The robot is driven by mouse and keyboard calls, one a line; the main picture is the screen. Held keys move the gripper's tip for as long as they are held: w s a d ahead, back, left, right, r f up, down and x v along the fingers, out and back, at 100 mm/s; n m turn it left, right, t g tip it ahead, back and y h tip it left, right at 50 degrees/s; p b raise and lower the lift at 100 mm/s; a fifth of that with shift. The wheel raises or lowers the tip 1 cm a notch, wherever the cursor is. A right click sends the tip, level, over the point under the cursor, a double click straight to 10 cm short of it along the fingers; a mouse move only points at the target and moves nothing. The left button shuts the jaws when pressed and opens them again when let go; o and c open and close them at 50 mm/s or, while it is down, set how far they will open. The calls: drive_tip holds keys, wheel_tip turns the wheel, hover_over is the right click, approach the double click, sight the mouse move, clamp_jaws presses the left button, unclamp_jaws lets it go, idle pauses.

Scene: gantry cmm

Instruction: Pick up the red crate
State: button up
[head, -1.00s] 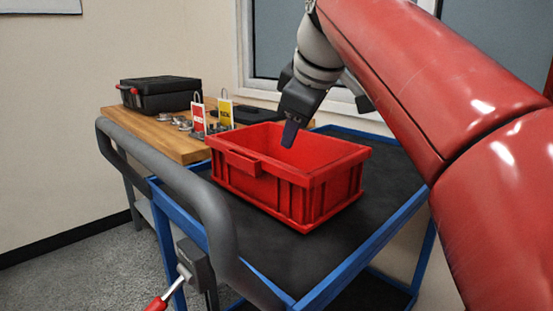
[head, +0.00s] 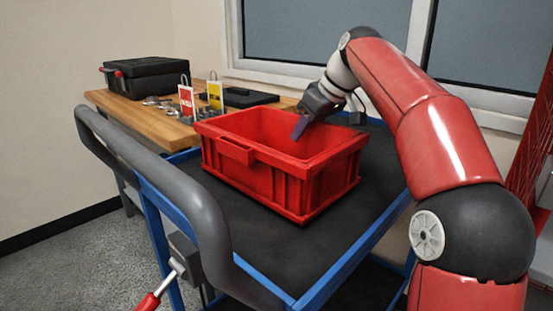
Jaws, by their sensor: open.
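The red crate (head: 270,180) stands upright on the dark top of a blue-framed cart (head: 352,235). Its top is open and a handle juts from its near left side. The part of its inside that shows looks empty; its floor is mostly hidden. My gripper (head: 300,128) is at the crate's far rim, pointing down, with a dark finger showing against the crate's inner side. The jaws are open. The second finger is hard to make out, and I cannot tell whether the fingers touch the rim.
A grey push handle (head: 205,215) curves up along the cart's left side. Behind is a wooden bench (head: 150,122) with a black toolbox (head: 150,75), red and yellow tags (head: 215,95) and small metal parts. The cart top is bare right of the crate.

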drive_tip(key=shift+w+a+f, duration=0.15)
drive_tip(key=shift+w+f, duration=0.05)
drive_tip(key=shift+f, duration=0.15)
drive_tip(key=shift+c, duration=0.3)
clamp_jaws()
drive_tip(key=shift+r, duration=0.15)
